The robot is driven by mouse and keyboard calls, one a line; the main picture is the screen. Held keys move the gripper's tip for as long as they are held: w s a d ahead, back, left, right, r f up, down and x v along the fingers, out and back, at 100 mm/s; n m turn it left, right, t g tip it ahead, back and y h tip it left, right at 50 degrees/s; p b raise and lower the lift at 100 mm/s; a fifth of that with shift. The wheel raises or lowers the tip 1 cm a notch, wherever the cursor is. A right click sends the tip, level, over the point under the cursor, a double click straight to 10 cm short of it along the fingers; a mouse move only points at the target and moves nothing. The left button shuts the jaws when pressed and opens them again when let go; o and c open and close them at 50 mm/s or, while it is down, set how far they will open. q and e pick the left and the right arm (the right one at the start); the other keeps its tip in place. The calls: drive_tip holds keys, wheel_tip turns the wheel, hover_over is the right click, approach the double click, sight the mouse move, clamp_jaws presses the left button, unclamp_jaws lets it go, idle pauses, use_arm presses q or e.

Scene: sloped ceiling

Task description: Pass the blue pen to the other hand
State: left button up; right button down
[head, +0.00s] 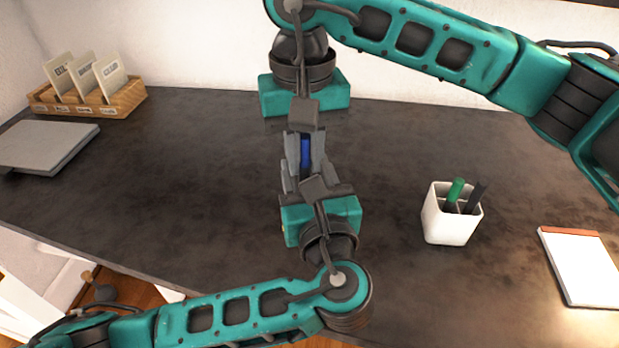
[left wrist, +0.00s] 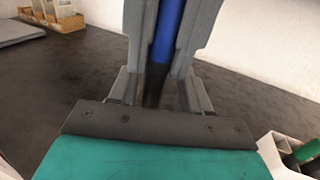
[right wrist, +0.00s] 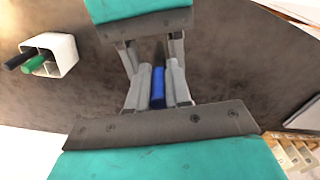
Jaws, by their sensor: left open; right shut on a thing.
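The blue pen (head: 305,151) is between my two grippers, which face each other over the middle of the dark desk. My right gripper (head: 304,146) comes from the back and is shut on the pen. My left gripper (head: 304,170) comes from the front and is open, with its fingers on either side of the pen's near part. In the left wrist view the blue pen (left wrist: 167,35) shows a dark end between the fingers. In the right wrist view the pen (right wrist: 158,86) is partly hidden by the fingers.
A white pen cup (head: 447,224) with a green and a dark pen stands right of the grippers. A white notepad (head: 582,268) lies at the far right. A grey closed laptop (head: 45,146) and a wooden card holder (head: 88,102) are at the left. The desk between is clear.

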use_arm(q)
drive_tip(key=shift+c, duration=0.3)
drive_tip(key=shift+d, duration=0.1)
clamp_jaws()
use_arm(e)
drive_tip(key=shift+a, duration=0.1)
drive_tip(key=c, duration=1)
unclamp_jaws()
drive_tip(key=shift+o, duration=0.2)
wheel_tip(320, 180, up, 12)
drive_tip(key=shift+r, duration=0.1)
